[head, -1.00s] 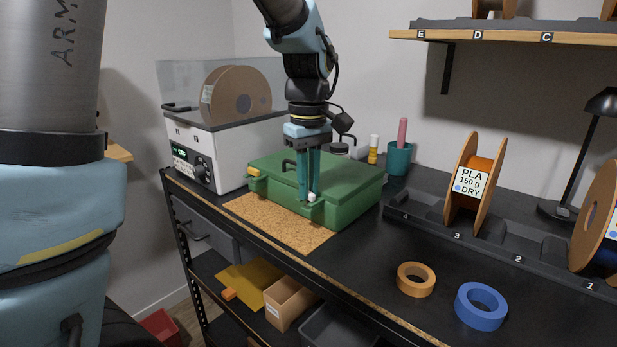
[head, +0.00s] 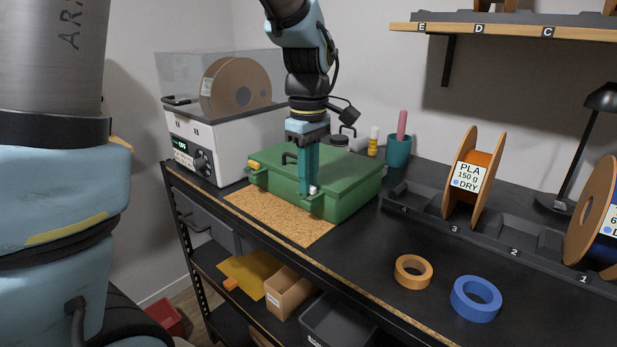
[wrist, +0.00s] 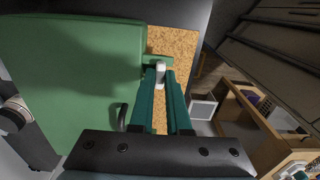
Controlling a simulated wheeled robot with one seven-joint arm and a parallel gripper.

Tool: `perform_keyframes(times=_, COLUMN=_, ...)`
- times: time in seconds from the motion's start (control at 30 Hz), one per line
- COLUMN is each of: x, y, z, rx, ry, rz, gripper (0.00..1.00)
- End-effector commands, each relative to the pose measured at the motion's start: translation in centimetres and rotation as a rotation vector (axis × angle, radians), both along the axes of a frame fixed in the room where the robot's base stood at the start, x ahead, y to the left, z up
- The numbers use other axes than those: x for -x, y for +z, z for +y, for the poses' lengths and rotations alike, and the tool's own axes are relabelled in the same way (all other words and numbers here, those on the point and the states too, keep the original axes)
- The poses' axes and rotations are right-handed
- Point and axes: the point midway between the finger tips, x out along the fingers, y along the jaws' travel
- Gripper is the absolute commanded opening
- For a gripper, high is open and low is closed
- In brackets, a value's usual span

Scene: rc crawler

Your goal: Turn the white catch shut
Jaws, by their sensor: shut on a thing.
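The green case (head: 345,187) stands closed on the bench, on the edge of a cork mat. The white catch (head: 312,190) is on its front side near the right corner; a yellow catch (head: 253,165) is near the left corner. My gripper (head: 309,188) points down at the case front, its teal fingers shut on the white catch. In the wrist view the white catch (wrist: 160,74) shows between the fingertips (wrist: 161,80), beside the green lid (wrist: 75,75). The fingers hide part of the catch, so its exact turn is hard to tell.
The cork mat (head: 265,218) lies in front of the case. A white dryer (head: 200,150) with a spool stands left, a teal cup (head: 398,152) behind right. Orange tape (head: 413,272) and blue tape (head: 476,298) lie on the bench at right.

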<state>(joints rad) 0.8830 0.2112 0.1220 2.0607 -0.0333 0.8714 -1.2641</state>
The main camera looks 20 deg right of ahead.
Motion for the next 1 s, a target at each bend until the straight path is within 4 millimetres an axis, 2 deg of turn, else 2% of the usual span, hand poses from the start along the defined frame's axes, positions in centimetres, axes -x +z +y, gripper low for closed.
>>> perform_keyframes(times=0.03, x=-0.11, y=0.03, z=0.04, rx=0.0, ry=0.002, rz=-0.001, gripper=0.17)
perform_keyframes(times=0.3, x=-0.05, y=0.02, z=0.01, rx=0.001, ry=0.001, rz=0.0, gripper=0.45)
perform_keyframes(times=0.83, x=-0.06, y=-0.01, z=-0.08, rx=0.003, ry=-0.01, rz=-0.001, gripper=0.45)
perform_keyframes(times=1.0, x=-0.06, y=-0.17, z=-0.09, rx=0.003, ry=-0.105, rz=-0.002, gripper=0.45)
